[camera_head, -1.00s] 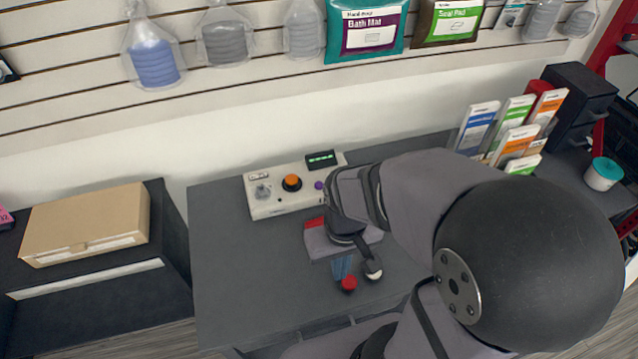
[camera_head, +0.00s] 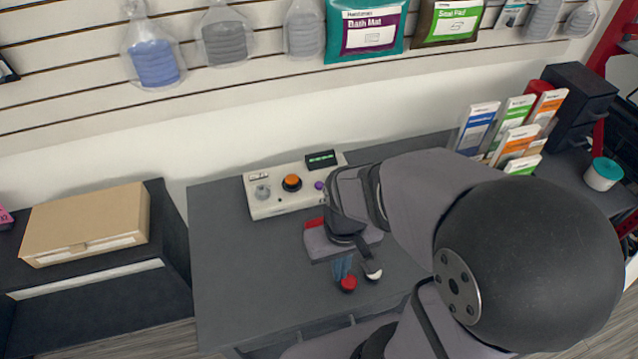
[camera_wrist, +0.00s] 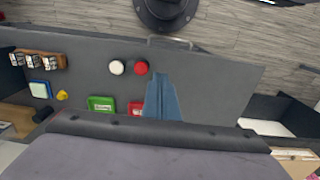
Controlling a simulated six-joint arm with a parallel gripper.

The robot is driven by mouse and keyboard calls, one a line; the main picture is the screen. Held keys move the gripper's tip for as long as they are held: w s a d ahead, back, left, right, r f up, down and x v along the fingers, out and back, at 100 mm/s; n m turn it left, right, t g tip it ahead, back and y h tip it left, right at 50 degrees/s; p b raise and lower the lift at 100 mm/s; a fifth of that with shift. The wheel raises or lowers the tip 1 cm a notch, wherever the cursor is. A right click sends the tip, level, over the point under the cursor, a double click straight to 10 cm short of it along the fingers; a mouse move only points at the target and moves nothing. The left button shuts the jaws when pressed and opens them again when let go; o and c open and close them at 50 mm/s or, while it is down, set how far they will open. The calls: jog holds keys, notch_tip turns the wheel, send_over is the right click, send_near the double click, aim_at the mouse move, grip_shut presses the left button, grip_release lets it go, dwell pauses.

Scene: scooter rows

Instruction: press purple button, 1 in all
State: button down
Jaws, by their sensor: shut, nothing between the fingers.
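The purple button (camera_head: 319,185) is a small round knob at the right end of a pale control box (camera_head: 270,207) on the dark grey table. My wrist partly covers that end of the box. My gripper (camera_head: 342,270) points down over the table, in front of the box and apart from the button. Its bluish fingers (camera_wrist: 163,100) are shut and empty in the wrist view. The purple button does not show in the wrist view.
The box also has an orange button (camera_head: 291,183), a grey knob (camera_head: 262,191) and a display (camera_head: 321,160). A red round item (camera_head: 348,284) and a white one (camera_head: 373,272) are near my fingers. A red box (camera_head: 314,223) lies behind. Card racks (camera_head: 510,135) stand right.

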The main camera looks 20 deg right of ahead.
dwell(0.4)
jog(key=s+d+f+m+g+p, duration=0.1)
jog(key=s+d+f+g+p, duration=0.1)
jog(key=d+f+g+p, duration=0.3)
jog(key=w+d+f+t, duration=0.1)
jog(key=w+d, duration=0.1)
jog(key=w+d+f+n+t+h, duration=0.1)
jog(key=w+d+f, duration=0.1)
jog(key=w, duration=0.1)
jog(key=w+d+f+n+t+b, duration=0.1)
jog(key=w+d, duration=0.1)
jog(key=w, duration=0.1)
jog(key=shift+w+d+f, duration=0.1)
jog(key=shift+d+f, duration=0.25)
jog(key=shift+d, duration=0.05)
jog(key=w+r+n+t, duration=0.3)
jog(key=w+n+t, duration=0.4)
jog(key=w, duration=1.4)
jog(key=w+a+r+n+t+y, duration=0.3)
jog(key=w+a+r+t, duration=0.1)
jog(key=w+a, duration=0.1)
jog(key=shift+w+r, duration=0.35)
jog(key=shift+w, duration=0.5)
